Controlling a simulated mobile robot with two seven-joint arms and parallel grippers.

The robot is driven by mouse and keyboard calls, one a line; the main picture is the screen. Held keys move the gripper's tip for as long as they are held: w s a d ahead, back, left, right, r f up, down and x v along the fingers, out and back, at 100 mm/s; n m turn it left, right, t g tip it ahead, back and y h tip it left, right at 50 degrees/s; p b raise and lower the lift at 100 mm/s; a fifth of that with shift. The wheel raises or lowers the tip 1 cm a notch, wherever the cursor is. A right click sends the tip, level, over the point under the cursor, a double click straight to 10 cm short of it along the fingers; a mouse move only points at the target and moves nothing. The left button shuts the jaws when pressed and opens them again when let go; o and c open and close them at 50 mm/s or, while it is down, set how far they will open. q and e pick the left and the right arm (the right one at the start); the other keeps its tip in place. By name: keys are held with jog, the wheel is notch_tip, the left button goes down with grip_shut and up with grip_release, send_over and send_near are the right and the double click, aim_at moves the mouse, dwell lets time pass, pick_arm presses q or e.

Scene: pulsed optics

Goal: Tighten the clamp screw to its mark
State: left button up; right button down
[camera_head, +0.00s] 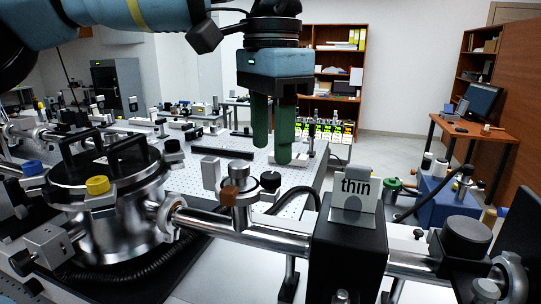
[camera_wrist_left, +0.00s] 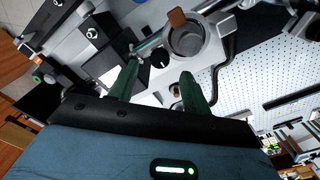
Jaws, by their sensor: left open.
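A clamp fitting (camera_head: 240,212) sits on the steel tube. It carries a brown-orange knob (camera_head: 229,195) on its near side and a small black round knob (camera_head: 270,181) on its right. I cannot tell for sure which one is the clamp screw. My left gripper (camera_head: 272,153) points down above the black knob, its two green fingers apart and empty. In the left wrist view the black knob (camera_wrist_left: 160,59) shows between the fingertips (camera_wrist_left: 160,72), with a pale mark on it. The fingers do not appear to touch it. My right gripper is not in view.
The steel tube (camera_head: 270,238) runs from a metal chamber (camera_head: 115,225) with yellow and blue caps to a black block (camera_head: 345,250) bearing a "thin" card (camera_head: 356,190). A perforated optical table (camera_head: 215,155) lies behind. A black cable loops beside the clamp fitting.

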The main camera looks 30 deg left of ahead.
aim_at(271, 175)
pick_arm(q)
jog(key=shift+r, duration=1.85)
